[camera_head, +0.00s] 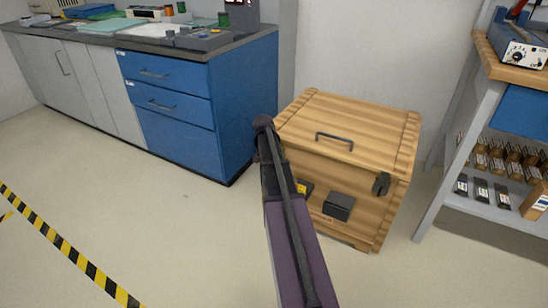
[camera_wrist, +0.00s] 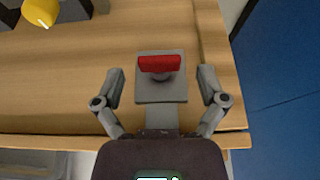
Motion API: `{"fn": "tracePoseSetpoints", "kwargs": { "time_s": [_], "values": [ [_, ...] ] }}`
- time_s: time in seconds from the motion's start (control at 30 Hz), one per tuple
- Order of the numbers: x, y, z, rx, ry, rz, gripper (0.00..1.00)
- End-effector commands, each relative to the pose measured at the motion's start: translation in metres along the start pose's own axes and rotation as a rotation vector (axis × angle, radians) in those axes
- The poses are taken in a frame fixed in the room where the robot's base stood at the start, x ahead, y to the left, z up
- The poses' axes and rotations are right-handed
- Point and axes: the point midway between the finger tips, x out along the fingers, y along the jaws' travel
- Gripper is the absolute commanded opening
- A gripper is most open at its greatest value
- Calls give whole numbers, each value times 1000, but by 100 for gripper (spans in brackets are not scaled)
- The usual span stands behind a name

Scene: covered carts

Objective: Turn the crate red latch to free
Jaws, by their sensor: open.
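The wooden crate (camera_head: 370,135) stands on the floor with its lid closed. In the wrist view, the red latch (camera_wrist: 160,64) is a short bar lying crosswise on a grey square plate (camera_wrist: 160,92) on the crate's wooden face. My gripper (camera_wrist: 162,76) is open and empty. One finger is on each side of the plate, with the red latch in the gap between them; I see no contact. In the head view my arm hides the latch and my gripper.
The crate also carries a lid handle (camera_head: 334,138), a dark hasp (camera_head: 381,184), a dark box (camera_head: 338,206) and a yellow knob (camera_wrist: 41,12). A blue cabinet (camera_head: 215,110) stands left, a shelf rack (camera_head: 470,140) right. The floor at left is clear.

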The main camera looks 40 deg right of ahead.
Motion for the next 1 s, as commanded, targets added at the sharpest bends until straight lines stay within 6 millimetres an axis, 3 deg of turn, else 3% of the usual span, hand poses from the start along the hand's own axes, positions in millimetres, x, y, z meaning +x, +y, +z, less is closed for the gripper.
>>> {"fn": "tracePoseSetpoints", "kwargs": {
  "time_s": [0.4,0.47,0.6,0.7,1.0],
  "values": [
    [2,0,0,0,0,0,91],
    [2,0,0,0,0,0,77],
    [2,0,0,0,0,0,35],
    [2,0,0,0,0,0,9],
    [3,2,0,20,0,-48,9]
  ]
}}
